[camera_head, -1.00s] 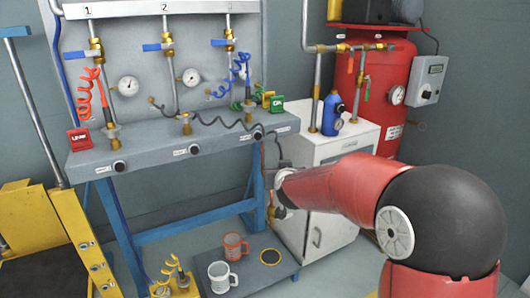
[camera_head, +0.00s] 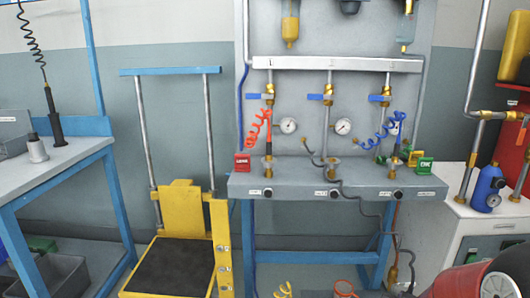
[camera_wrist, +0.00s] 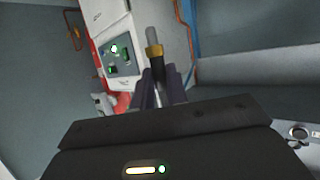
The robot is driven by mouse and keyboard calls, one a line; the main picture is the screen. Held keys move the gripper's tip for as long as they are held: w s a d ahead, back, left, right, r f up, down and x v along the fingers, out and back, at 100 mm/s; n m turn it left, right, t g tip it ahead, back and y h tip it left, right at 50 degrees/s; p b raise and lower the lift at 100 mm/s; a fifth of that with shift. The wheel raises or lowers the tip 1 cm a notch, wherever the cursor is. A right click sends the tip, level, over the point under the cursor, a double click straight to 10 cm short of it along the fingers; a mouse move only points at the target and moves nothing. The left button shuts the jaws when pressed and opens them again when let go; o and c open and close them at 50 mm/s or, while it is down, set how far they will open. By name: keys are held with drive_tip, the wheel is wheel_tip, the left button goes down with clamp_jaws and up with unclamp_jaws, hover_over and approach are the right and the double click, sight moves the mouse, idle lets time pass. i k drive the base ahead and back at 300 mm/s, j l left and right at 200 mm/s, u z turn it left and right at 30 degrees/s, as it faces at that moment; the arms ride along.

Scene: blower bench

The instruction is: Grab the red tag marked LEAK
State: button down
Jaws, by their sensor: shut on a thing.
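The red tag (camera_head: 242,162), with white lettering that looks like LEAK, stands at the left end of the grey bench top (camera_head: 340,180) in the head view. It is not seen in the wrist view. My gripper (camera_wrist: 158,88) shows only in the wrist view, its dark fingers closed around a slim dark rod with a brass collar and grey tip (camera_wrist: 154,52). The head view does not show the gripper, so its distance to the tag cannot be told.
Green tags (camera_head: 424,166) stand at the bench's right end. Red (camera_head: 257,126) and blue coiled hoses hang above the bench. A yellow lift cart (camera_head: 182,210) stands left of it. A white cabinet (camera_head: 470,215) with a blue bottle (camera_head: 486,188) stands right.

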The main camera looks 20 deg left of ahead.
sight(243, 161)
drive_tip(key=i+j+u, duration=0.25)
drive_tip(key=j+u, duration=0.25)
drive_tip(key=i+j+u, duration=0.45)
drive_tip(key=k+l, duration=0.1)
